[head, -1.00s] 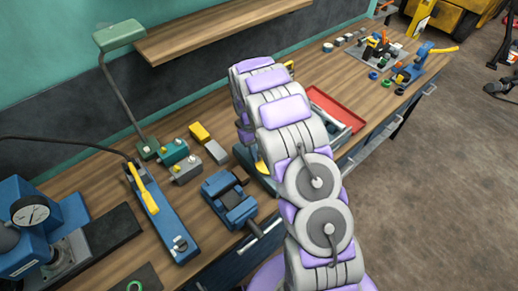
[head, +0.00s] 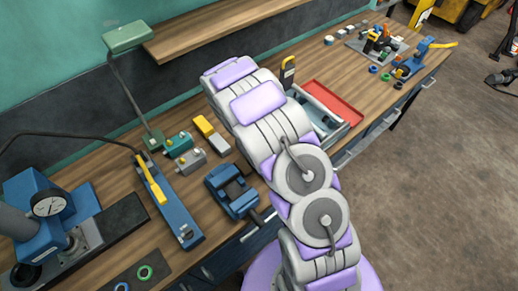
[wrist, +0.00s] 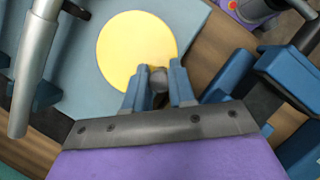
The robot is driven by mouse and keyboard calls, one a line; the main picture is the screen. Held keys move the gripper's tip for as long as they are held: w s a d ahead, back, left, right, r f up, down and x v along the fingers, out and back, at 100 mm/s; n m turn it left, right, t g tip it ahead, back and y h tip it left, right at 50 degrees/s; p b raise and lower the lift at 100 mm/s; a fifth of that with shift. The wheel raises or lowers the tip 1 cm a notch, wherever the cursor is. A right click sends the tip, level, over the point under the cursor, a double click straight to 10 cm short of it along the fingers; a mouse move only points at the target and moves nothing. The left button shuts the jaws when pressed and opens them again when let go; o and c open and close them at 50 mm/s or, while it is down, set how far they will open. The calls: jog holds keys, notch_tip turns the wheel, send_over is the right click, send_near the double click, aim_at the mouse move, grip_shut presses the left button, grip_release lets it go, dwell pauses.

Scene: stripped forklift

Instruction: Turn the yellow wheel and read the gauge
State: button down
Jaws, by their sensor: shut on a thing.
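The yellow wheel (wrist: 135,50) shows in the wrist view as a flat round disc on a light blue body. A grey knob (wrist: 158,80) stands at its lower right edge. My gripper (wrist: 158,76) has its two blue fingers closed on either side of this knob. In the head view my arm hides the wheel and my gripper. A round white dial gauge (head: 48,205) sits on a blue press-like machine at the far left of the head view. Its dark needle shows, but the scale is too small to read.
A blue vise (head: 232,190) stands beside my arm on the wooden bench. A red tray (head: 333,103), a green lamp (head: 126,37) and a blue bar with a yellow handle (head: 168,205) are also there. Open floor (head: 430,190) lies to the right.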

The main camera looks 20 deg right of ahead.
jog(key=shift+s+d+n+t+p, duration=0.15)
jog(key=shift+s+n+t+p, duration=0.2)
jog(key=shift+n, duration=0.35)
jog(key=shift+s+d+n+t+p, duration=0.1)
jog(key=shift+n+t+p, duration=0.1)
jog(key=shift+n+p, duration=0.4)
jog(key=shift+s+d+n+t+p, duration=0.2)
jog(key=shift+n+t+p, duration=0.1)
jog(key=shift+n, duration=0.5)
jog(key=c, duration=0.9)
grip_release()
jog(key=shift+d, duration=0.1)
jog(key=shift+c, duration=0.2)
jog(key=shift+r, duration=0.1)
jog(key=shift+a+r, duration=0.25)
jog(key=v, duration=1.6)
jog(key=shift+a+r, duration=0.2)
jog(key=shift+a, duration=0.1)
jog(key=shift+b, duration=0.3)
